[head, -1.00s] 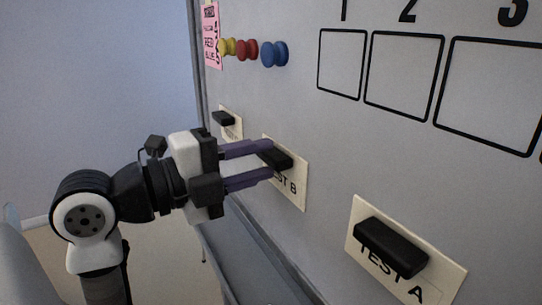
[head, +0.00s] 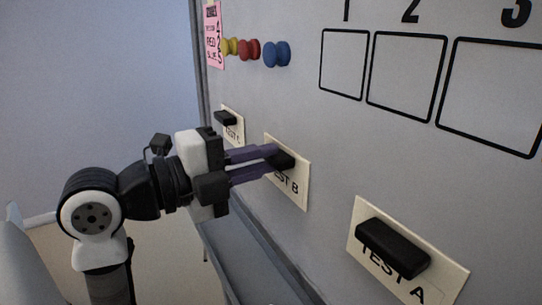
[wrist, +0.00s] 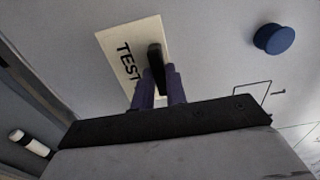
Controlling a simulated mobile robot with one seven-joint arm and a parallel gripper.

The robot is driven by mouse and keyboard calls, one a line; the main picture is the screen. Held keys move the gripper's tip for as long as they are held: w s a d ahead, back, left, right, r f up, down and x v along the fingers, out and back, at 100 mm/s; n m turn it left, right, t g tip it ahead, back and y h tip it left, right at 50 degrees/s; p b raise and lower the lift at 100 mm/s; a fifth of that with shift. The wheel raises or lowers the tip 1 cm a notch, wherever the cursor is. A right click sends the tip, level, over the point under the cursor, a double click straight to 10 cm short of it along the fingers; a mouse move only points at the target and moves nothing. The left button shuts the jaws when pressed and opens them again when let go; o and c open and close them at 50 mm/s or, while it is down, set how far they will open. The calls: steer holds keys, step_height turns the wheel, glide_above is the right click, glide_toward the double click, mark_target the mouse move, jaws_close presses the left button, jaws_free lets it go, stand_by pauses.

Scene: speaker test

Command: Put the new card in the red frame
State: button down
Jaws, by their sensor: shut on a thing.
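My gripper (head: 275,162) has its purple fingers shut on the black bar magnet (head: 288,160) on the TEST B card (head: 299,172). The magnet (wrist: 155,58) stands between the fingers (wrist: 160,88) in the wrist view, and the card (wrist: 145,30) lies flat on the board behind it. The TEST A card (head: 440,272), under a black magnet (head: 392,247), is at the lower right. The TEST C card (head: 238,128), under another black magnet (head: 226,118), is farther left. No red frame shows; the visible frames, such as frame 1 (head: 343,64), are black outlines.
The grey board (head: 330,140) fills the right side. Yellow, red and blue round magnets (head: 277,54) sit near a pink note (head: 213,38) at the upper left. A tray ledge (head: 250,255) runs below. A white and black cylinder (wrist: 30,143) shows in the wrist view.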

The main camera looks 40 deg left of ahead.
steer(key=shift+s+a, duration=0.1)
steer(key=shift+s, duration=0.05)
steer(key=v, duration=0.6)
steer(key=shift+s, duration=0.3)
stand_by(1.4)
steer(key=shift+a, duration=0.1)
steer(key=shift+r, duration=0.1)
stand_by(0.3)
